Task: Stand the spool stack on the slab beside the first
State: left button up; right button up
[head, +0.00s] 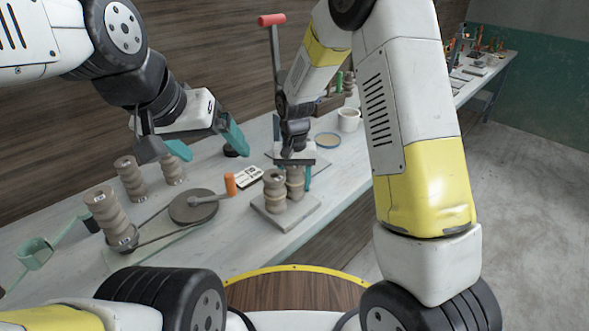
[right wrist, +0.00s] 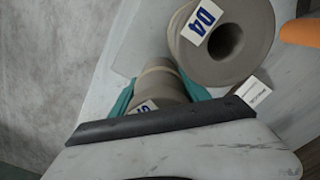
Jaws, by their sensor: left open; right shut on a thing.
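A grey-brown spool stack (head: 274,192) stands upright on the pale slab (head: 296,213); its D4 label shows in the right wrist view (right wrist: 238,55). My right gripper (head: 297,172) is shut on a second spool stack (head: 295,184), right beside and just behind the first. In the right wrist view the held stack (right wrist: 158,88) sits between the teal fingers, with a label partly hidden. It looks upright over the slab; I cannot tell whether its base touches. My left gripper (head: 207,150) is open and empty above the table, left of the slab.
More spool stacks stand at the left (head: 106,213), (head: 130,180), (head: 172,168). A round grey wheel (head: 193,207) and an orange-handled tool (head: 230,184) lie left of the slab. A white cup (head: 348,120) and a blue-rimmed dish (head: 328,140) stand behind. The table's front edge is close to the slab.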

jog(key=o, duration=1.7)
jog(key=shift+f, duration=0.1)
jog(key=shift+c, duration=0.2)
notch_tip(320, 180, up, 12)
jog(key=s+d+r+t+y, duration=0.2)
jog(key=s+d+r+t, duration=0.1)
jog(key=s+d+r, duration=0.7)
jog(key=s+d+r+t, duration=0.1)
jog(key=s+d, duration=0.1)
jog(key=s, duration=0.3)
jog(key=s+d+r+t, duration=0.2)
jog(key=s, duration=0.4)
jog(key=shift+r+n, duration=0.3)
jog(key=shift+s+d, duration=0.1)
